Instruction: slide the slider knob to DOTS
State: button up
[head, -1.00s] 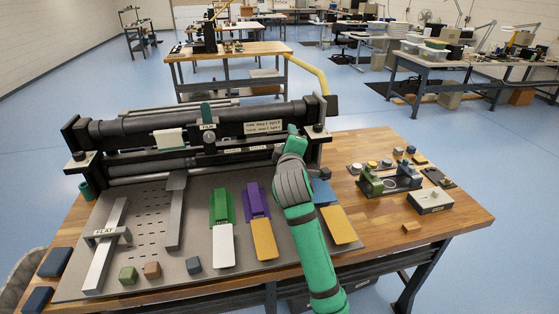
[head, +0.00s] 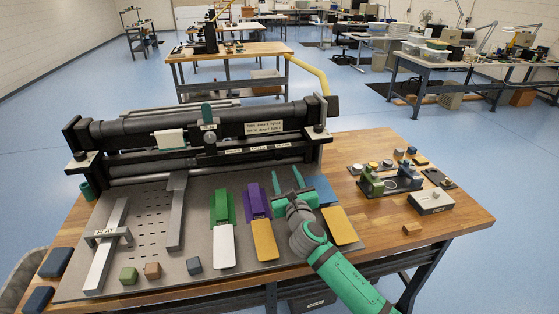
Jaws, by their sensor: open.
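The press (head: 150,137) spans the back of the grey board. A grey round knob (head: 209,138), which appears to be the slider knob, sits on its front with a teal upright piece (head: 206,111) and a FLAT plate (head: 208,126) above it. A strip of small white labels (head: 258,149) runs to its right; the words are too small to read surely, so I cannot tell which is DOTS. My gripper (head: 287,180) is open and empty, fingers pointing toward the press. It is right of and nearer than the knob, apart from it.
A second FLAT label (head: 105,232) is on a bracket over a grey bar at left. Green (head: 222,205), purple (head: 257,200) and blue (head: 326,192) holders with plates lie on the board. Small blocks line the front edge. A green clamp device (head: 374,183) stands at right.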

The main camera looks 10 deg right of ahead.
aim_at(279, 158)
jog(key=w, duration=0.9)
jog(key=shift+w+a, duration=0.1)
jog(key=shift+w, duration=0.15)
grip_shut()
